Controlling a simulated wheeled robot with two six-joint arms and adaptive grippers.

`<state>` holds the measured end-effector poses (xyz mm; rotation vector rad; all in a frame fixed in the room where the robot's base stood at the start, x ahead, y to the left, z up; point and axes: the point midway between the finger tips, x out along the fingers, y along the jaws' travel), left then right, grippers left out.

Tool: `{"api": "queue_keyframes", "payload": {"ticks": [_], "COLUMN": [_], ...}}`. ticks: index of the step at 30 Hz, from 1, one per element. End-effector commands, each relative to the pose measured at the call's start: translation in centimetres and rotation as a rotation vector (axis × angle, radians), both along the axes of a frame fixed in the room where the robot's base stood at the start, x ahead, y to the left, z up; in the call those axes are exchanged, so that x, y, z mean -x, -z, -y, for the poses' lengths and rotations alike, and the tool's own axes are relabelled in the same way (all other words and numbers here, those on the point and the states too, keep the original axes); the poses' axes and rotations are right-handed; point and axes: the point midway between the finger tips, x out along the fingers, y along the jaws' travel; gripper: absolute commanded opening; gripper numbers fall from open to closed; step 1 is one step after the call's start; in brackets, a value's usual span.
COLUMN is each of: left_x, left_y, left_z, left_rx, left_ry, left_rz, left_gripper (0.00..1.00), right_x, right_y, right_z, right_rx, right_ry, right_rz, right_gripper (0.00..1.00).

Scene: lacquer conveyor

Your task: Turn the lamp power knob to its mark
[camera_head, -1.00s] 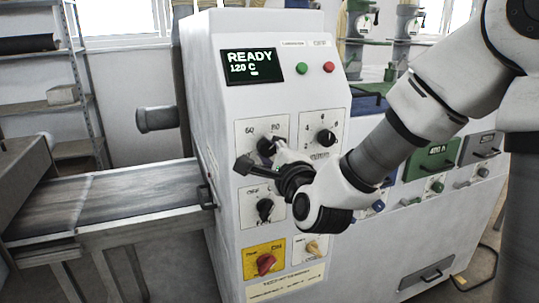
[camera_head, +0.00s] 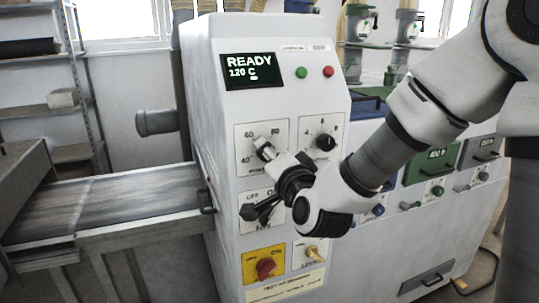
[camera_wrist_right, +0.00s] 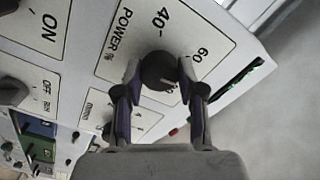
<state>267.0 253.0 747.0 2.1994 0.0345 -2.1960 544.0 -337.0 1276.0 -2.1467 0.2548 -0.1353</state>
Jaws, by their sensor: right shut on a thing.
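The lamp power knob is a dark round knob (camera_wrist_right: 159,71) on a white plate marked POWER, with 40 and 60 readable beside it in the right wrist view. In the head view its plate (camera_head: 279,131) shows 40, 60 and 80, and my gripper partly covers the knob. My right gripper (camera_wrist_right: 158,76) has its two fingers on either side of the knob and is shut on it. It also shows in the head view (camera_head: 268,149), reaching in from the right. The mark the knob points to cannot be made out. My left gripper is not in view.
The panel's display (camera_head: 250,69) reads READY, 120 C. Another black knob (camera_head: 325,142) sits right of the power plate, and a red knob on yellow (camera_head: 265,268) is below. A green button (camera_head: 302,72) and a red button (camera_head: 328,71) are above. A conveyor (camera_head: 110,205) extends left.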

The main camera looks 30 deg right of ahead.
Motion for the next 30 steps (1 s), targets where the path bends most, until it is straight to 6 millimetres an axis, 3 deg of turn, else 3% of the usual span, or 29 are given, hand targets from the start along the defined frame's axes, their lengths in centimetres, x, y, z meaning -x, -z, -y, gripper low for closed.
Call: {"api": "queue_keyframes", "payload": {"ticks": [15, 30], "left_x": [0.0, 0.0], "left_y": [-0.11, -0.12], "left_z": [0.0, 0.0], "left_rx": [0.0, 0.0], "left_ry": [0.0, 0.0], "left_rz": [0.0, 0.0], "left_gripper": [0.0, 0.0], "right_x": [-0.14, -0.14], "right_y": [-0.64, -0.63], "right_z": [0.02, -0.02], "right_rx": [0.441, 0.616], "right_ry": [0.005, 0.006], "right_rz": [-0.091, -0.135], "right_gripper": [0.04, 0.04]}}
